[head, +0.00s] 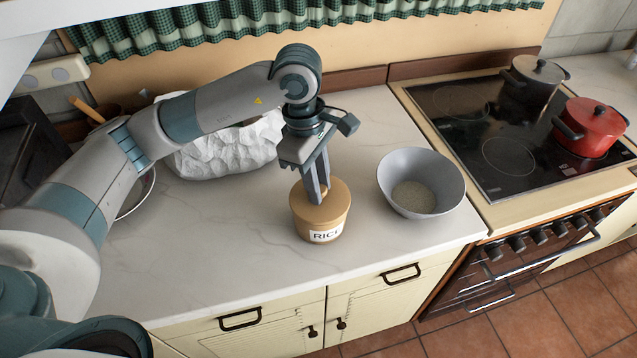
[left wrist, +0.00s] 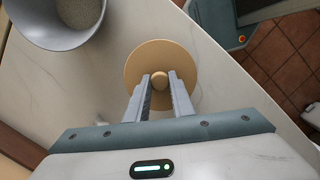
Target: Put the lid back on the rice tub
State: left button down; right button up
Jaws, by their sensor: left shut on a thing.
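The rice tub (head: 322,236) is tan, with a white label reading "RICE" partly legible, and stands upright on the worktop. The round wooden lid (head: 338,196) is at the top of the tub; I see no clear gap between them, but cannot tell if it is fully seated. My left gripper (head: 320,197) points down from above, shut on the lid's small round knob (left wrist: 159,82). In the left wrist view the two fingertips (left wrist: 160,80) flank the knob, and the lid (left wrist: 142,62) hides the tub beneath. My right gripper is not in view.
A grey bowl (head: 398,165) with rice in it stands right of the tub. A crumpled white bag (head: 225,150) lies behind, left. The hob holds a red pot (head: 590,128) and a dark pot (head: 533,80). The worktop (head: 240,245) in front and left is clear.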

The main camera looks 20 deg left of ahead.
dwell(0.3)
pick_arm(q)
jog(key=shift+b, duration=0.3)
dwell(0.7)
jog(key=shift+f+b, duration=0.1)
jog(key=shift+b, duration=0.55)
dwell(0.4)
dwell(0.3)
jog(key=shift+b, duration=0.3)
dwell(0.4)
jog(key=shift+b, duration=0.45)
dwell(0.6)
jog(key=c, duration=1)
grip_release()
